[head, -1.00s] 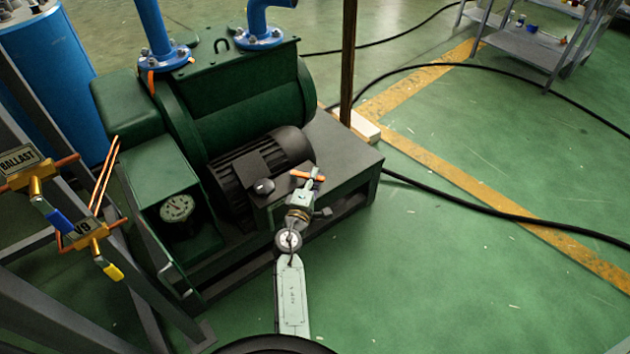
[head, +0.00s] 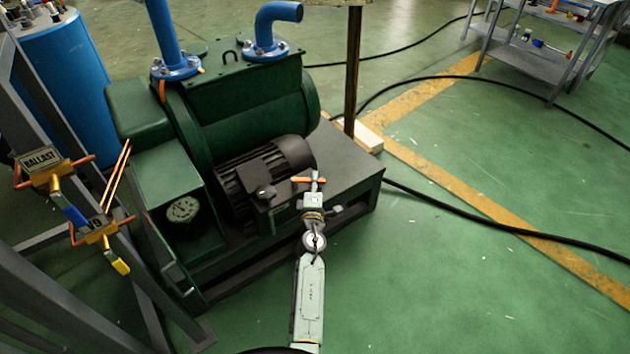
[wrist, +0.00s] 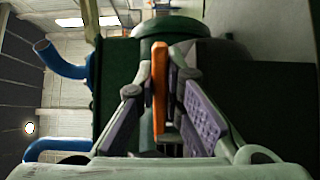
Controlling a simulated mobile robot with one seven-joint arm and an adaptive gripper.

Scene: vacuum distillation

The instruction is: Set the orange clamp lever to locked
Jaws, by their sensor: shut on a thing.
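An orange bar, which I take for the clamp lever (head: 300,179), lies crosswise at the tip of my gripper (head: 314,184) in the head view, in front of the motor's right end. In the wrist view, the orange lever (wrist: 159,80) is a long upright bar between the two fingers of my gripper (wrist: 163,95), which are shut on it. Its mount is mostly hidden by the fingers, and no locked or unlocked marking can be read.
The green pump (head: 225,115) with blue pipes (head: 265,35) fills the middle. A frame at left carries valves and a BALLAST label (head: 41,159). A wooden post (head: 352,75) stands behind. Black cables cross the floor; open floor (head: 480,290) lies at right.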

